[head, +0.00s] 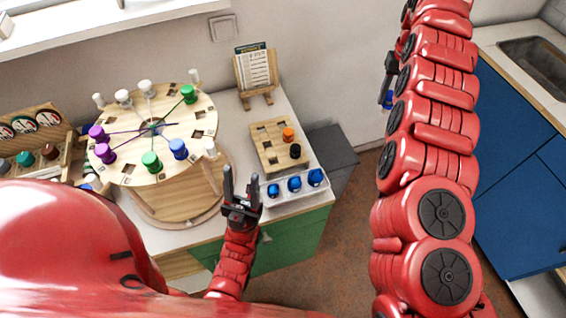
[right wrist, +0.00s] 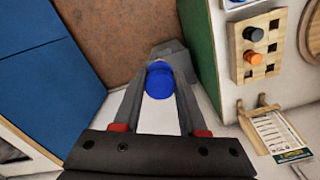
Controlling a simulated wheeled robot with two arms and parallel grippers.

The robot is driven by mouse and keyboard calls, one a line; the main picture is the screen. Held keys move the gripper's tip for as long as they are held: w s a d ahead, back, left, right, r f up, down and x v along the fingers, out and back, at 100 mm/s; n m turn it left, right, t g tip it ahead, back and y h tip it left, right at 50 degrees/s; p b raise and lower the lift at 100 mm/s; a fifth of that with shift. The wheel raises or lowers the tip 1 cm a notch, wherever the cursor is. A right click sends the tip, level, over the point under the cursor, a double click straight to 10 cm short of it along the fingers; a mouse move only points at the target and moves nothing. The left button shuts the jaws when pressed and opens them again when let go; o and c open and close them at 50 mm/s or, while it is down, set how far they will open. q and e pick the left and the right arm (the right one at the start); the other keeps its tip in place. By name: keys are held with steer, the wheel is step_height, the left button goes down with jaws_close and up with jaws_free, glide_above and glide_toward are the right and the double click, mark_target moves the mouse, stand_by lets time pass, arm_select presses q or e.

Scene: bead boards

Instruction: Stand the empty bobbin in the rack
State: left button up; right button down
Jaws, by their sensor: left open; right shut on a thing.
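My right gripper (head: 387,92) is raised over the floor, right of the counter, and is shut on a blue bobbin (right wrist: 159,83). The bobbin sits between its fingertips in the right wrist view; I cannot tell whether it carries thread. The wooden rack (head: 265,150) lies on the counter with square holes, an orange bobbin (head: 289,134) and a black bobbin (head: 295,151) in it. The rack's edge also shows in the right wrist view (right wrist: 239,62). My left gripper (head: 242,183) is open and empty, in front of the rack and left of the clear tray.
A clear tray (head: 297,199) with three blue bobbins stands at the counter's front. A round wooden board (head: 204,105) with several threaded bobbins stands left of the rack. A card stand (head: 258,88) is behind the rack. Open floor lies between counter and blue cabinets (head: 510,140).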

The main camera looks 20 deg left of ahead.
steer(key=s+a+f+n, duration=0.1)
steer(key=a+f+n, duration=0.25)
steer(key=a, duration=0.85)
steer(key=n+p, duration=0.2)
steer(key=n, duration=0.2)
glide_above(273, 155)
steer(key=s, duration=0.2)
step_height(273, 155, down, 6)
steer(key=f+p, duration=0.1)
steer(key=f, duration=0.4)
steer(key=f+p, duration=0.1)
steer(key=f, duration=0.2)
steer(key=shift+d+f+p, duration=0.3)
steer(key=shift+d+f, duration=0.05)
steer(key=shift+f, duration=0.55)
steer(key=shift+f, duration=0.1)
steer(key=shift+f, duration=0.15)
steer(key=shift+c, duration=2.3)
jaws_free()
